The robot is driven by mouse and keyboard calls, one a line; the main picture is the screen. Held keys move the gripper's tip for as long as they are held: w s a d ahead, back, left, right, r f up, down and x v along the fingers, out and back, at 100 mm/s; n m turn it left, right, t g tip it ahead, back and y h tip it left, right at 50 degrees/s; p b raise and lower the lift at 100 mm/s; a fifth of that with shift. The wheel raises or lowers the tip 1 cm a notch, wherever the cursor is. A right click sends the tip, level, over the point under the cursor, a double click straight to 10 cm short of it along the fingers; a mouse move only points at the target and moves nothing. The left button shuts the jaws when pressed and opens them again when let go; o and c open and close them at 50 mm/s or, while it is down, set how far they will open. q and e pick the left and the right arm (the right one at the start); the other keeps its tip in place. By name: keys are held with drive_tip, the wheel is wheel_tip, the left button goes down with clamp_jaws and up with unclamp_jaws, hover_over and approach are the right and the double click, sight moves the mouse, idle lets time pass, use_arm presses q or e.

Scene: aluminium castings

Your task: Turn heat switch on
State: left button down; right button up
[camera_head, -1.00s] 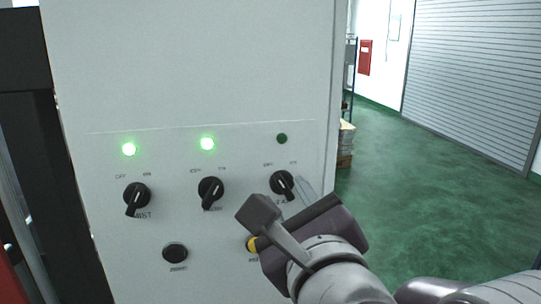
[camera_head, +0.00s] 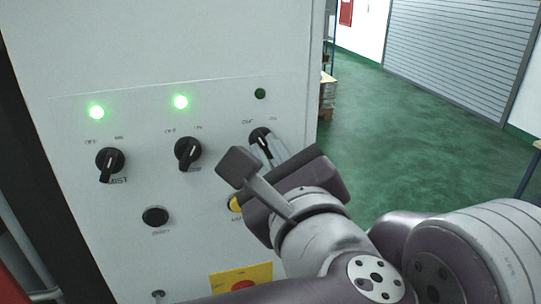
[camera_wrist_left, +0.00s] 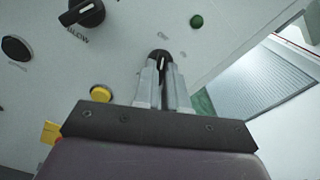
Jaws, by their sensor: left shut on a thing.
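The heat switch (camera_head: 260,137) is a black rotary knob at the right of the row on the pale panel. Its label is mostly hidden by my gripper. The lamp (camera_head: 260,93) above it is dark green and unlit. In the wrist view the knob (camera_wrist_left: 160,54) sits at the fingertips with a white pointer line. My left gripper (camera_head: 267,147) is shut on the knob, its two metal fingers (camera_wrist_left: 162,68) on either side of it. The fingers hide part of the knob in the head view. My right gripper is not in view.
Two other knobs, mist (camera_head: 110,160) and blow (camera_head: 188,153), stand to the left under lit green lamps. A black button (camera_head: 155,216), a yellow button (camera_head: 235,204) and a yellow plate with a red button (camera_head: 243,285) lie below. Green floor (camera_head: 390,130) is open at right.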

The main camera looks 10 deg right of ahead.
use_arm(q)
drive_tip(key=m+b, duration=0.1)
drive_tip(key=b, duration=0.3)
drive_tip(key=f+m+b, duration=0.1)
drive_tip(key=m+b, duration=0.1)
drive_tip(key=b, duration=0.3)
drive_tip(key=shift+m, duration=0.3)
drive_tip(key=m+b, duration=0.1)
drive_tip(key=m, duration=0.2)
drive_tip(key=shift+r+m+b, duration=0.25)
drive_tip(key=shift+m+b, duration=0.05)
drive_tip(key=shift+b, duration=0.1)
drive_tip(key=shift+d+r+m+b, duration=0.1)
drive_tip(key=shift+m+b, duration=0.35)
drive_tip(key=shift+m, duration=1.75)
drive_tip(key=c, duration=1.2)
unclamp_jaws()
drive_tip(key=shift+w, duration=0.15)
